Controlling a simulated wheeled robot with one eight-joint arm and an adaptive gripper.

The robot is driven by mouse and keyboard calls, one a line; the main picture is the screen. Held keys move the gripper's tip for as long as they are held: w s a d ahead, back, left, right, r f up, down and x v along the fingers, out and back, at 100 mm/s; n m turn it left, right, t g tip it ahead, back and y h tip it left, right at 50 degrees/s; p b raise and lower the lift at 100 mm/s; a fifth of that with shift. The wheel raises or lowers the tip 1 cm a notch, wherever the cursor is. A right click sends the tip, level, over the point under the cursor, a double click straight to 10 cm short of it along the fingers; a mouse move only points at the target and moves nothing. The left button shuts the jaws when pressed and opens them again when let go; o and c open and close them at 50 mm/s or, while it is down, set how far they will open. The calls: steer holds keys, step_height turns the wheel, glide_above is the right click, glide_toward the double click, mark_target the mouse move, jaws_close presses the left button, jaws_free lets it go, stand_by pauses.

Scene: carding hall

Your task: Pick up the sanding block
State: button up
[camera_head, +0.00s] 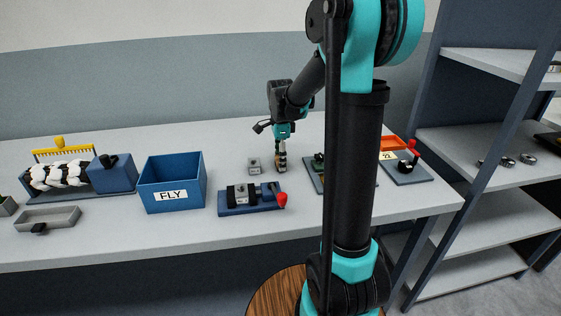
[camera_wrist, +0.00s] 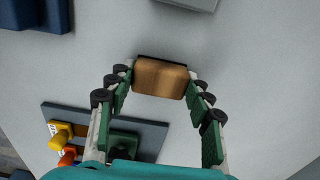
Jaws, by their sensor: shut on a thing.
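The sanding block (camera_wrist: 160,77) is a tan-brown block with a dark edge along its far side. In the wrist view it sits between the two green-padded fingers of my gripper (camera_wrist: 159,82), which is shut on it. In the head view my gripper (camera_head: 281,160) points down at the middle of the table, and the block is small and mostly hidden between its fingers. I cannot tell whether the block touches the table or is just above it.
A small grey block (camera_head: 254,166) stands close left of my gripper. A blue fixture with a red knob (camera_head: 282,201) is in front, and a blue FLY bin (camera_head: 172,209) is left. A board with an orange part (camera_head: 398,150) lies right. Shelves (camera_head: 470,140) stand beyond.

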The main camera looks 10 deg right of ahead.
step_height(320, 180, up, 20)
steer(key=shift+f, duration=0.2)
